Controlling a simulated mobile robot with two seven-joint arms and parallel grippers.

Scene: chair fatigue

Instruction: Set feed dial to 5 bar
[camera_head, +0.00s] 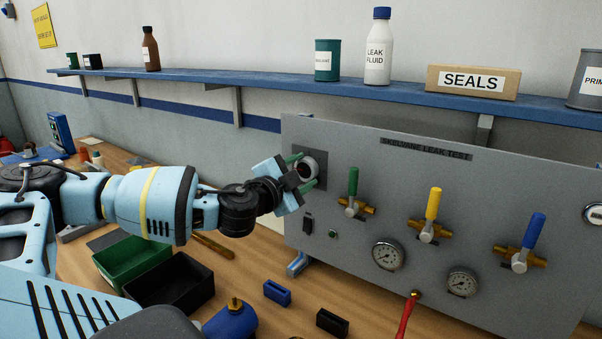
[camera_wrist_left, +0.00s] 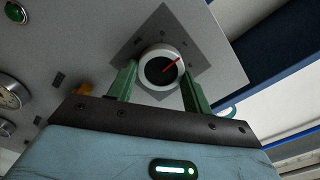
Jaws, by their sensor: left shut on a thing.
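The feed dial (camera_head: 307,168) is a round knob with a pale rim and dark face on a dark square plate, at the upper left of the grey panel. In the left wrist view the dial (camera_wrist_left: 161,68) shows a red pointer on its black face, aimed to the upper right. The scale marks around it are too small to read. My left gripper (camera_head: 303,171) has its green fingers on either side of the dial, shut on it. The fingers also show in the left wrist view (camera_wrist_left: 160,84). My right gripper is not in view.
The grey panel (camera_head: 450,200) carries green (camera_head: 352,184), yellow (camera_head: 432,205) and blue (camera_head: 533,232) valve handles and gauges (camera_head: 388,254). A shelf (camera_head: 400,92) with bottles runs above. Bins (camera_head: 130,262) and small blocks (camera_head: 277,293) lie on the bench below.

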